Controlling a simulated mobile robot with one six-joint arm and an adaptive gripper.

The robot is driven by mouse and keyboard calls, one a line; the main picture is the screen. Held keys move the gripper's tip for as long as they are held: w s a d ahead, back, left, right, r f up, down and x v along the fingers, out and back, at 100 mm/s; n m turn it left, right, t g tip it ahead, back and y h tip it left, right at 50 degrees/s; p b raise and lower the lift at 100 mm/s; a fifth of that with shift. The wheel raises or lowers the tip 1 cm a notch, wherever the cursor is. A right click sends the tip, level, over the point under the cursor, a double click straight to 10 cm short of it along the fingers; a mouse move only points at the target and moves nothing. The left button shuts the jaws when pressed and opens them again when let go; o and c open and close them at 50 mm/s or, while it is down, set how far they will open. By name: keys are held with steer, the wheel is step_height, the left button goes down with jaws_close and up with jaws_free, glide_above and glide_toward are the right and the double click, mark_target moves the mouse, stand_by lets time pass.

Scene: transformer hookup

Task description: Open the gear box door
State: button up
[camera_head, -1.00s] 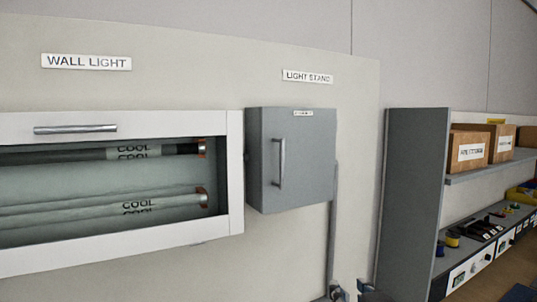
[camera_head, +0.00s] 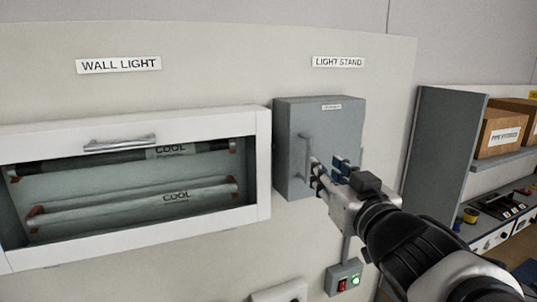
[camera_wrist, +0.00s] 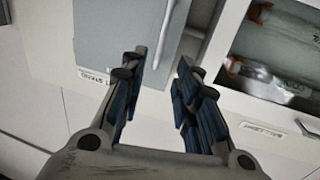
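The gear box (camera_head: 352,118) is a grey wall box under the LIGHT STAND sign, and its door looks closed. A vertical bar handle (camera_head: 306,160) is on the door's left side. My gripper (camera_head: 328,170) is in front of the door, just right of the handle in the head view. In the wrist view my gripper (camera_wrist: 158,66) is open, its blue-padded fingers apart with nothing held. The grey box (camera_wrist: 108,30) and its handle (camera_wrist: 164,35) show beyond the fingertips. Whether a finger touches the handle cannot be told. My arm hides the box's lower right part.
A white-framed wall light case (camera_head: 262,165) with two tubes is just left of the box. A switch box (camera_head: 343,278) with red and green buttons is below. A grey shelf unit (camera_head: 440,150) with cardboard boxes (camera_head: 500,132) stands at the right.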

mark_target(309, 154)
steer(key=w, duration=0.3)
steer(key=w+a, duration=0.1)
steer(key=w, duration=0.3)
steer(key=w+p, duration=0.1)
steer(key=w, duration=0.3)
steer(key=shift+w+a, duration=0.15)
steer(key=shift+c, duration=0.3)
jaws_close()
